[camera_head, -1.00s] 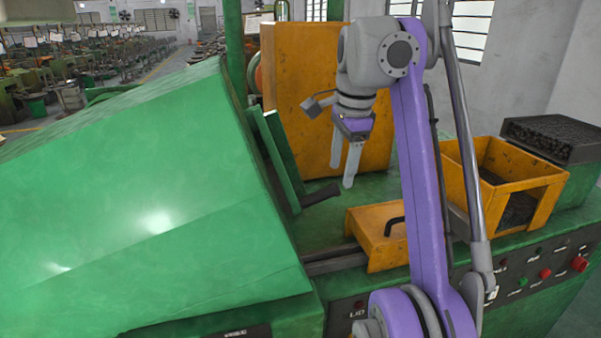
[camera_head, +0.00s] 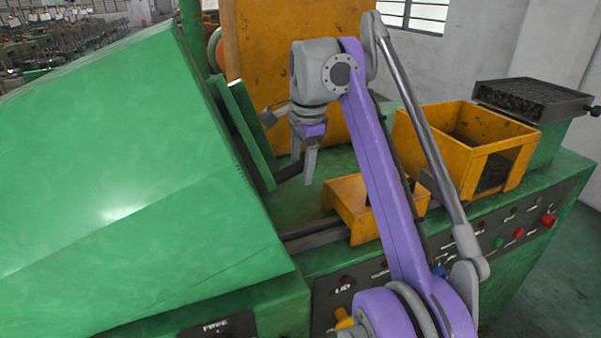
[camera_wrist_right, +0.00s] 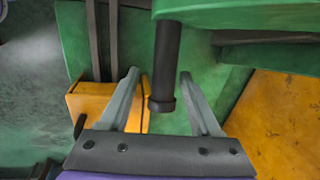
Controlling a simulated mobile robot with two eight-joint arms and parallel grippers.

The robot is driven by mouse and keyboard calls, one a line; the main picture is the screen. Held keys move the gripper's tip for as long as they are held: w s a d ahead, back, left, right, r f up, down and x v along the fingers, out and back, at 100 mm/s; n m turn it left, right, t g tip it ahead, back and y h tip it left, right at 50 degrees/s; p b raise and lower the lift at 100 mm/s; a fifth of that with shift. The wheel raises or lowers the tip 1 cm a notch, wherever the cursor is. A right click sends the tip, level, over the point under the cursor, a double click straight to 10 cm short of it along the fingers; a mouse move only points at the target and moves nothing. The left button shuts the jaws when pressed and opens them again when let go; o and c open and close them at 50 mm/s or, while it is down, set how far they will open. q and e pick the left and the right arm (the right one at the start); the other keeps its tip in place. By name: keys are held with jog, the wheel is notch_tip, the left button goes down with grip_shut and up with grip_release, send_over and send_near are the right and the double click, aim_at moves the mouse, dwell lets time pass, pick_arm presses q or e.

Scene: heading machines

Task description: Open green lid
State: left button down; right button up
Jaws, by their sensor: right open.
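The large green lid (camera_head: 110,150) fills the left of the head view, with its sloped face down over the machine. A dark bar-like handle (camera_head: 289,170) sticks out from its right edge. My right gripper (camera_head: 303,170) is open, pointing down beside this handle. In the right wrist view the handle (camera_wrist_right: 164,65) reaches down between the two spread fingers of my right gripper (camera_wrist_right: 158,75). Gaps show on both sides of it, so the fingers do not appear closed on it. My left gripper is not in view.
A small yellow box (camera_head: 365,225) sits just right of the gripper, and a larger yellow bin (camera_head: 480,180) stands farther right. A tall yellow panel (camera_head: 250,60) rises behind. The control panel (camera_head: 510,232) with buttons runs along the machine's front.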

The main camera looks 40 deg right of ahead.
jog(key=shift+w+f, duration=0.35)
jog(key=shift+f, duration=0.15)
grip_shut()
dwell(1.2)
